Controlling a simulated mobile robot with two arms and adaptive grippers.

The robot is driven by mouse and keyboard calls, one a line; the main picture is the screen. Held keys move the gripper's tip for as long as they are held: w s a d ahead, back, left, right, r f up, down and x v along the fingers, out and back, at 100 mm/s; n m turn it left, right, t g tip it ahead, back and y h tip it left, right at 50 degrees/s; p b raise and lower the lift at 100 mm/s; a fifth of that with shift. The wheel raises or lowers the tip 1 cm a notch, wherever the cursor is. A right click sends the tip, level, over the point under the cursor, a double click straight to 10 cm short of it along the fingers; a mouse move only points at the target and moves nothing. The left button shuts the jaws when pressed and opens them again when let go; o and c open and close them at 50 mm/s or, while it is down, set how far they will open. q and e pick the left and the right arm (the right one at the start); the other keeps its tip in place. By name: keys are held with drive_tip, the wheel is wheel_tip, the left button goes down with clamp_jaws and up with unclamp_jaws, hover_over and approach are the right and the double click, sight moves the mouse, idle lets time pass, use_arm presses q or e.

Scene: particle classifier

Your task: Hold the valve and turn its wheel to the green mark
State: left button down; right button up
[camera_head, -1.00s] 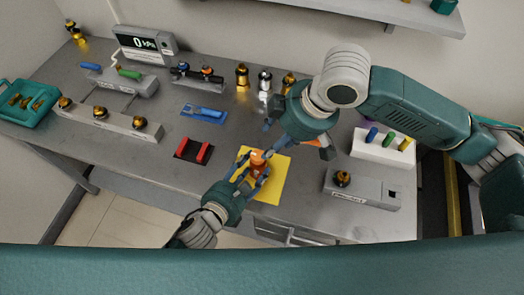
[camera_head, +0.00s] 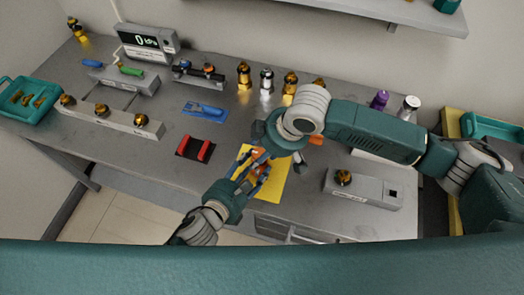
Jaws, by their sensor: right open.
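The valve (camera_head: 252,171), with orange parts, stands on a yellow mat (camera_head: 272,188) near the front of the bench. My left gripper (camera_head: 248,177) reaches in from the front, with its blue fingers on both sides of the valve's lower part. My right gripper (camera_head: 276,158) is open and comes down over the valve from above right. Its palm and fingers hide most of the valve's top, so the wheel's angle and the green mark cannot be made out. Whether the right fingers touch the wheel cannot be told.
A red holder (camera_head: 195,149) and a blue tray (camera_head: 205,109) lie left of the mat. A grey block with a brass fitting (camera_head: 362,188) stands to the right. Several brass and silver fittings line the back near a gauge reading 0 kPa (camera_head: 146,40).

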drive_tip(key=c, duration=1.1)
drive_tip(key=shift+n+g, duration=0.3)
drive_tip(key=shift+n, duration=0.3)
drive_tip(key=o, duration=1.1)
drive_tip(key=v, duration=1.2)
drive_tip(key=shift+d, duration=0.15)
